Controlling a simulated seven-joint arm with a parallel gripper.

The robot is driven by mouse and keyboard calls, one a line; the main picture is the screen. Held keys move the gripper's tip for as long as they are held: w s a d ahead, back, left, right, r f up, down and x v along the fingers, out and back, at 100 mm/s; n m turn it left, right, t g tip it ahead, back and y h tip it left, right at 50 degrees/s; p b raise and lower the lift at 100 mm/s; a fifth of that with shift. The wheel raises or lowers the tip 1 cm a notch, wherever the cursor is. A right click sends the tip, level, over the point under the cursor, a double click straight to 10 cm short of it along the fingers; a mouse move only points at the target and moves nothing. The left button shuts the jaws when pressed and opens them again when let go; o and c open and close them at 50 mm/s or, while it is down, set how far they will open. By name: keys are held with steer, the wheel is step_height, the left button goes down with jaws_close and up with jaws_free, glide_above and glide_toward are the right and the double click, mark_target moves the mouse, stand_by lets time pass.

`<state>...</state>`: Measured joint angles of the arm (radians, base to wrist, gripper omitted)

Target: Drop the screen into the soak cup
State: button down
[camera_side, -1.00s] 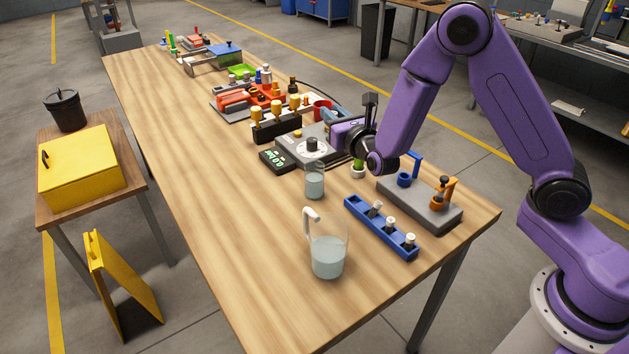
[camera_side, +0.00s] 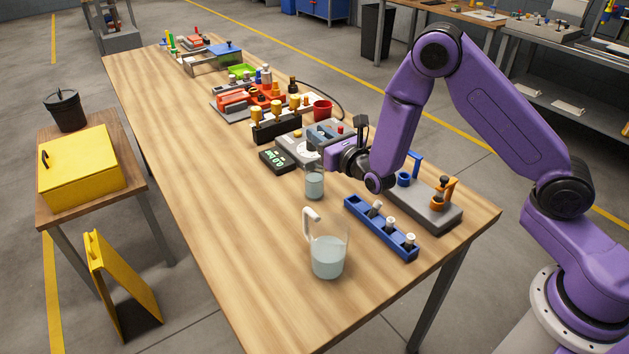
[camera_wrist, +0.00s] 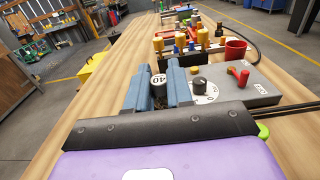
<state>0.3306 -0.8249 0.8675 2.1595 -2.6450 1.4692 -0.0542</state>
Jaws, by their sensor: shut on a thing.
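My gripper (camera_side: 318,146) is above the table, with its blue fingers pointing left over a small glass cup of pale liquid (camera_side: 314,184). In the side view the screen cannot be made out clearly. A larger glass with a white hooked handle and pale liquid (camera_side: 328,258) stands nearer the front, apart from my gripper. No cup is labelled.
A grey device with a dial (camera_wrist: 240,88) stands just behind my gripper, with a red cup (camera_side: 322,109) beyond. A blue vial rack (camera_side: 380,228) lies at right. The left front table is clear.

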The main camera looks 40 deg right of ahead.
steer(key=shift+f, duration=0.15)
steer(key=c, duration=0.9)
jaws_free()
steer(key=shift+s, duration=0.1)
steer(key=s, duration=1.7)
steer(key=shift+s, duration=0.1)
